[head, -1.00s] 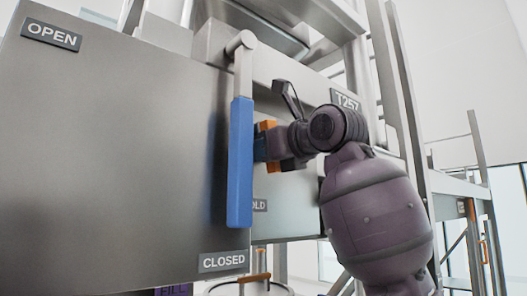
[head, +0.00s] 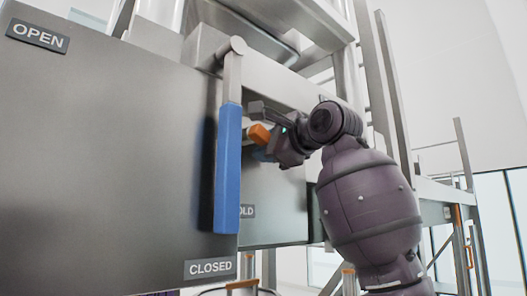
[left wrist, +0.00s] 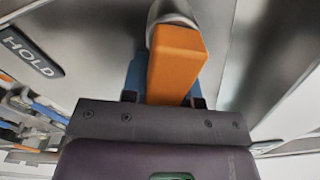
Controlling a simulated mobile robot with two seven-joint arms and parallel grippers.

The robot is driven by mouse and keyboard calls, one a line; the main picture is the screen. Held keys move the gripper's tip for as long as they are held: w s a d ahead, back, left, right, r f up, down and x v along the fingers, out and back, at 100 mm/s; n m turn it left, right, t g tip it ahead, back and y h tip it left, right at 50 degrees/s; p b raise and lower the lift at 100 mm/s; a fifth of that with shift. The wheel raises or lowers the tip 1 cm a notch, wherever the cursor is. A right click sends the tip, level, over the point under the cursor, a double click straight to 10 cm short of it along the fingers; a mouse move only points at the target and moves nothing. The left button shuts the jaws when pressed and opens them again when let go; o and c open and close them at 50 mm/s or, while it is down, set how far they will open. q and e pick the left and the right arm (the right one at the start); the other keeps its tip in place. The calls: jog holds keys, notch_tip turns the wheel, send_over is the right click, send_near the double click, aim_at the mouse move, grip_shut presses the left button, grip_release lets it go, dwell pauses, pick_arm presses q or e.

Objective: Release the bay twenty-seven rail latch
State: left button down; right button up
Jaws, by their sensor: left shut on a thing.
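An orange grip (head: 259,134) shows just right of the blue lever handle in the head view. It fills the upper middle of the left wrist view (left wrist: 176,62), with a rounded grey end behind it. My left gripper (head: 266,143) is shut on the orange grip, its arm rising from the lower right. The blue lever handle (head: 228,170) hangs down from a grey pivot, its lower end near the CLOSED label (head: 210,268). The OPEN label (head: 38,36) is at upper left. A HOLD label (left wrist: 31,52) shows in the wrist view and is partly hidden in the head view. My right gripper is not in view.
A large grey panel (head: 100,140) fills the left, with metal frame posts (head: 350,65) behind. A railing with an orange part (head: 469,256) stands at the right. Open space shows at the far right.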

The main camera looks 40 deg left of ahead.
pick_arm(q)
jog(key=n, duration=0.1)
jog(key=r+n, duration=0.1)
jog(key=n, duration=0.2)
jog(key=shift+w+r+n, duration=0.2)
jog(key=shift+r+n, duration=0.1)
jog(key=shift+r, duration=0.1)
dwell(0.4)
jog(key=c, duration=0.9)
grip_release()
jog(key=d, duration=0.7)
jog(key=s+d+b, duration=0.1)
jog(key=d, duration=0.2)
jog(key=shift+d, duration=0.4)
